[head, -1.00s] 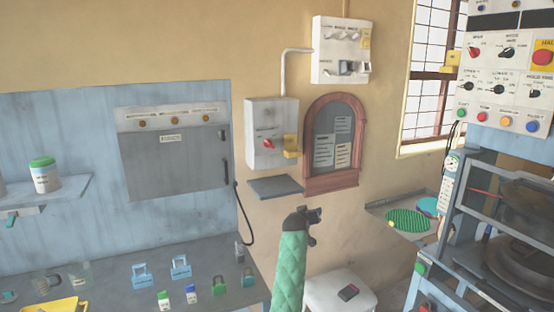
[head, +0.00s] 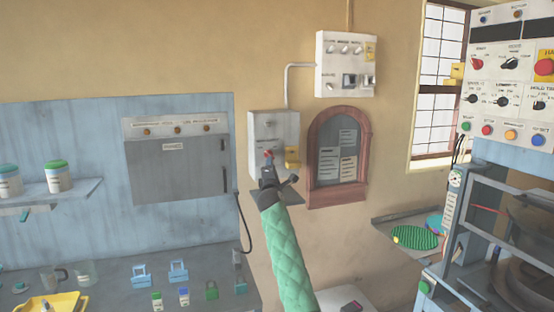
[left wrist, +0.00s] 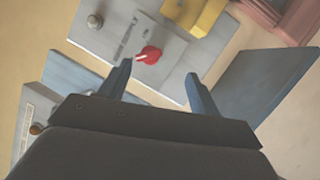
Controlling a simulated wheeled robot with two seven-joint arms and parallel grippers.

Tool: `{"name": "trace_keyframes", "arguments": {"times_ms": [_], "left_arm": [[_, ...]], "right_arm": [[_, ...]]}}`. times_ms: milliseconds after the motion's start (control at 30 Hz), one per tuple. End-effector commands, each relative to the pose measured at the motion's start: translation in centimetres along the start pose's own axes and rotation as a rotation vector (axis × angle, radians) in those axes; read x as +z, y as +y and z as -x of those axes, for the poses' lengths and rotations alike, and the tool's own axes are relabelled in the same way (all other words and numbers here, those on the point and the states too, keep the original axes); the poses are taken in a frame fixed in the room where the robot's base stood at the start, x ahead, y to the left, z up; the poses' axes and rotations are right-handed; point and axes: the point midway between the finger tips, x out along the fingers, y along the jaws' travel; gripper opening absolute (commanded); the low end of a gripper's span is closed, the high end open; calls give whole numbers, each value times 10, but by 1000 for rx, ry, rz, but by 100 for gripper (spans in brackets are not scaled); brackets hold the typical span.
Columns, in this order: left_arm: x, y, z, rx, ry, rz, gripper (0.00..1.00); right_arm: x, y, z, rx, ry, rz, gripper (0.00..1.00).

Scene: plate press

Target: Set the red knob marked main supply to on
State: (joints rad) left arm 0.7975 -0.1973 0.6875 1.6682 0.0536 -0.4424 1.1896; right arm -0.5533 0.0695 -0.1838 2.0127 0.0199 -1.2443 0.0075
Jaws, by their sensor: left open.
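The red knob (head: 268,154) is on the front of a grey-white wall box (head: 286,128). The left wrist view shows it as a round red knob (left wrist: 151,54) with a white pointer mark towards the lower left. Its lettering is too blurred to read. My left gripper (head: 273,177), on the green-sleeved arm, is raised in front of the box and partly covers its lower part. In the left wrist view its two fingers (left wrist: 158,70) are spread apart and empty. The knob shows just beyond the fingertips, nearer the left finger. My right gripper is out of view.
A yellow tag (head: 292,157) is on the box beside the knob. A brown arched notice frame (head: 312,150) is to its right, a switch box (head: 334,50) above. A grey cabinet (head: 180,170) hangs left. A grey shelf (left wrist: 262,85) is close to the right finger.

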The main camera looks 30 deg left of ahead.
Motion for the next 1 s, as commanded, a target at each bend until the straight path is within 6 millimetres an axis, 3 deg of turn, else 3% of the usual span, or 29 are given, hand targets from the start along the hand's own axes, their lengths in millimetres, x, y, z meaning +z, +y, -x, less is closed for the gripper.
{"name": "trace_keyframes", "arguments": {"times_ms": [233, 533, 1000], "left_arm": [[-4, 12, 1, 61, 11, 356, 63], [-4, 14, -5, 65, 8, 466, 63], [-5, 18, -56, 64, 8, 462, 63]], "right_arm": [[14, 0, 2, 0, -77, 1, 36], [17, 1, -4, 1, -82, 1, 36], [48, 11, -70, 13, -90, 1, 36]]}}
